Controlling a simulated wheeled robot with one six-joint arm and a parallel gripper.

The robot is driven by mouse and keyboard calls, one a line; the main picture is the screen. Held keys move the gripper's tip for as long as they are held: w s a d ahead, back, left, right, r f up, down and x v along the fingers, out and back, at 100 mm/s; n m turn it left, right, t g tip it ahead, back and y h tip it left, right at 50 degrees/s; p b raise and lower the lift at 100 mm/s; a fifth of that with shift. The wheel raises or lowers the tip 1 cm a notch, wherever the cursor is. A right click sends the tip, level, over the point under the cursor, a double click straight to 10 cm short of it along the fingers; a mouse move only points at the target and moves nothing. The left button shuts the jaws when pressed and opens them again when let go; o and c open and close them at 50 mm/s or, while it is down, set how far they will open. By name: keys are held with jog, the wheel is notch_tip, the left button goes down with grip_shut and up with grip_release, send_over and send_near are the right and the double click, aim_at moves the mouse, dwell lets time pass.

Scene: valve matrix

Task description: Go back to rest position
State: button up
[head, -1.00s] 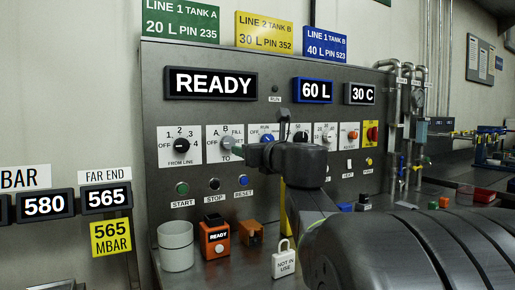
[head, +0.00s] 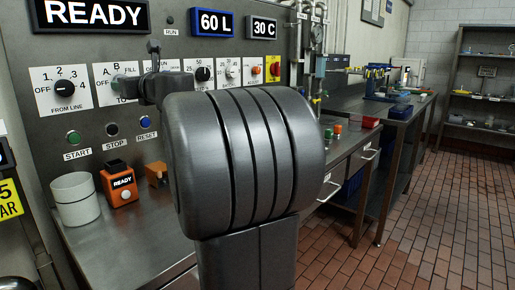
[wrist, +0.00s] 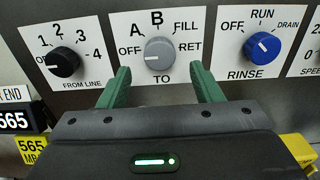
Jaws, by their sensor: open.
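In the wrist view my gripper (wrist: 162,90) is open, its two green fingers apart with nothing between them. It points at the panel (wrist: 100,10), just below the grey TO knob (wrist: 158,54). The black FROM LINE knob (wrist: 62,62) is to the left and the blue RINSE knob (wrist: 261,47) is to the right. The TO knob's pointer is turned toward OFF at left. In the head view my arm covers much of the panel's middle, and the gripper's fingers are hidden.
A steel bench (head: 130,236) holds a pale cup (head: 75,199) and an orange box marked READY (head: 120,184). A second bench (head: 390,110) with a blue vise stands to the right. The tiled floor (head: 440,220) at right is clear.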

jog(key=shift+x, duration=2.65)
jog(key=shift+s+d, duration=0.1)
jog(key=shift+d, duration=0.05)
jog(key=v, duration=1.4)
jog(key=w+a+m+p, duration=0.9)
jog(key=a+m+p, duration=0.1)
jog(key=m, duration=0.9)
jog(key=shift+a, duration=0.6)
jog(key=shift+d, duration=0.15)
